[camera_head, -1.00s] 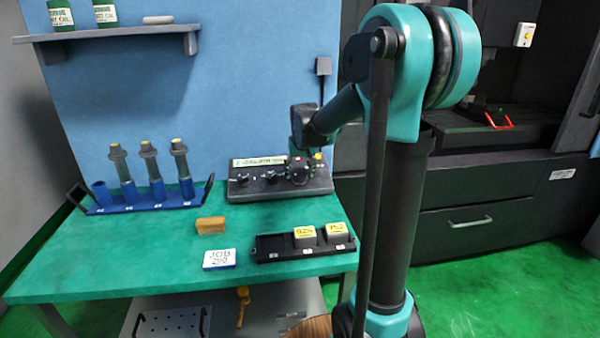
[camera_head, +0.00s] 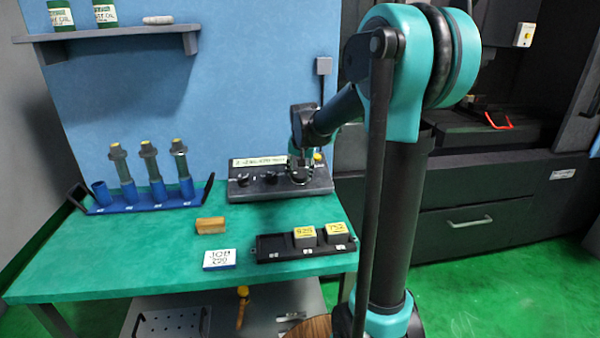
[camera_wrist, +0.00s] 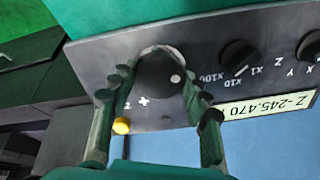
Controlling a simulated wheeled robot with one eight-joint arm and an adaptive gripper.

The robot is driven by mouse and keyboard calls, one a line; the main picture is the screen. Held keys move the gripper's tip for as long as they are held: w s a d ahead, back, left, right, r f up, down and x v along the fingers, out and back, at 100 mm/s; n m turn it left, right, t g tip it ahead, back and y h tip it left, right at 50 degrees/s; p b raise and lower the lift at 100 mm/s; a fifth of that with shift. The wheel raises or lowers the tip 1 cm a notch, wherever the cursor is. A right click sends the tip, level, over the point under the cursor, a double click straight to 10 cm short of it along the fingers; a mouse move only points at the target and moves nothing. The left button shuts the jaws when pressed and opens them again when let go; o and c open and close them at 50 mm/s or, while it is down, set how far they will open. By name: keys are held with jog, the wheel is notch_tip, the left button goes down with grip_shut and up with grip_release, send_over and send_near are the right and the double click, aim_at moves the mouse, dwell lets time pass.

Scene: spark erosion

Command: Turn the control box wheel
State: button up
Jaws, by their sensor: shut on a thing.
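The control box (camera_head: 260,188) is a dark slanted panel at the back right of the green bench. Its wheel (camera_wrist: 158,75) is a round black disc with a light dot on its face, shown in the wrist view. My gripper (camera_wrist: 155,85) has one finger on each side of the wheel and is shut on it. In the head view my gripper (camera_head: 300,168) is over the right part of the box and hides much of the wheel. Two smaller black knobs, one marked X10 and X1 (camera_wrist: 240,60), sit beside the wheel. The display strip (camera_wrist: 268,105) reads Z -245.470.
A yellow button (camera_wrist: 122,126) is close to one finger. A black tray (camera_head: 275,250) with two labelled blocks, a tan block (camera_head: 210,225), a JOB card (camera_head: 219,259) and a blue rack (camera_head: 145,203) of holders stand on the bench.

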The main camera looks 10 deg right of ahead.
jog(key=o, duration=1.2)
jog(key=shift+c, duration=0.2)
jog(key=v, duration=1.2)
